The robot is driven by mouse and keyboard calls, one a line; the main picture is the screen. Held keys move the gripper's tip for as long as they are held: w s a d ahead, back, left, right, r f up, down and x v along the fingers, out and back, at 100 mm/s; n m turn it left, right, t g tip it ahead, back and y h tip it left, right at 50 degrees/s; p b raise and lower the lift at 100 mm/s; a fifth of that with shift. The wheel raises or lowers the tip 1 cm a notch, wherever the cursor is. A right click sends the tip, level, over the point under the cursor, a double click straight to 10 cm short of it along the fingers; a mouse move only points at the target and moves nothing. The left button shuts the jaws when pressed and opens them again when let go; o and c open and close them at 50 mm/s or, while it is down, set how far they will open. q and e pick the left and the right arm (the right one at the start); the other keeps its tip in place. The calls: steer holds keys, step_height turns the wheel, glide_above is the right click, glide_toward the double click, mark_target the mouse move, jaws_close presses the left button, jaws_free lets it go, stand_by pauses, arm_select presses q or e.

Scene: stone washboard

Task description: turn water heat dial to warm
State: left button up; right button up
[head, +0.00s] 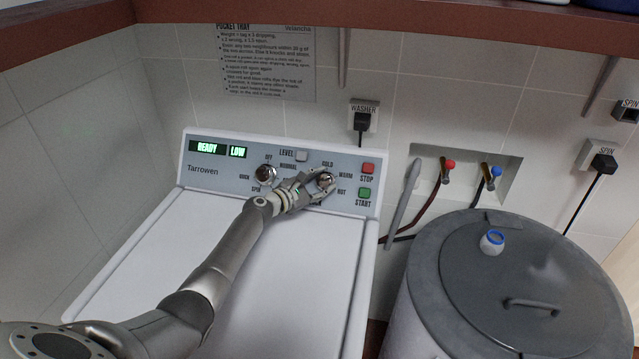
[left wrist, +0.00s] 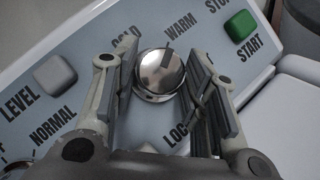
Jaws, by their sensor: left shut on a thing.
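The silver water heat dial (head: 326,180) is on the washer's control panel, with COLD, WARM and HOT labels around it. It also shows in the left wrist view (left wrist: 160,76), where its dark pointer mark is directed up and slightly right, toward the left end of the WARM label (left wrist: 180,26). My left gripper (head: 318,186) is at the dial, with one finger on each side of it. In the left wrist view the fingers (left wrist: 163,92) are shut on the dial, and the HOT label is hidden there. My right gripper is in neither view.
Left of the dial are the cycle dial (head: 266,173) and the LEVEL button (head: 302,156). Right of it are the red STOP button (head: 367,168) and green START button (head: 364,193). A grey lidded tub (head: 470,290) stands right of the washer, below two taps.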

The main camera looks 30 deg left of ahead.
arm_select(q)
steer(key=o, duration=1)
steer(key=shift+s+a, duration=0.2)
steer(key=shift+s, duration=0.35)
steer(key=v, duration=1)
steer(key=shift+s+r, duration=0.2)
steer(key=shift+s, duration=0.15)
steer(key=shift+a+r, duration=0.1)
